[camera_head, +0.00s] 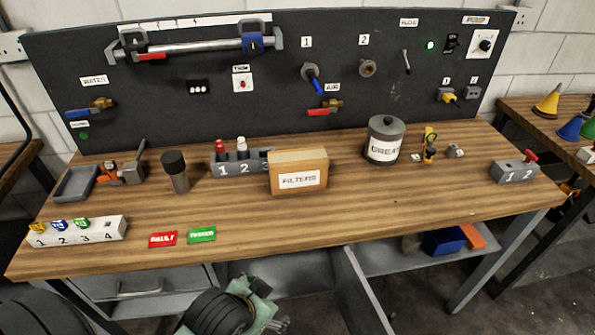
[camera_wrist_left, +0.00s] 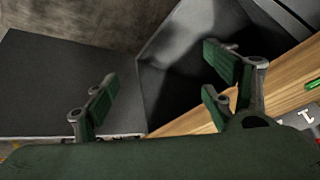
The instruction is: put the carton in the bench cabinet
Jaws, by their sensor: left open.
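The carton (camera_head: 299,183), a brown box labelled FILTERS, stands upright on the workbench near its front middle. The bench cabinet (camera_head: 275,268) is grey and lies under the bench top; its inside shows in part. A grey panel (camera_head: 362,295) stands at its right; I cannot tell whether it is a door or a side wall. My left gripper (camera_head: 264,307) is low in front of the cabinet, apart from the carton. In the left wrist view its fingers (camera_wrist_left: 165,80) are spread with nothing between them, before dark grey panels. My right gripper is not in view.
Red (camera_head: 162,239) and green (camera_head: 202,235) tags lie near the front edge. A lower shelf at right holds a blue bin (camera_head: 443,241). The front right bench top is clear.

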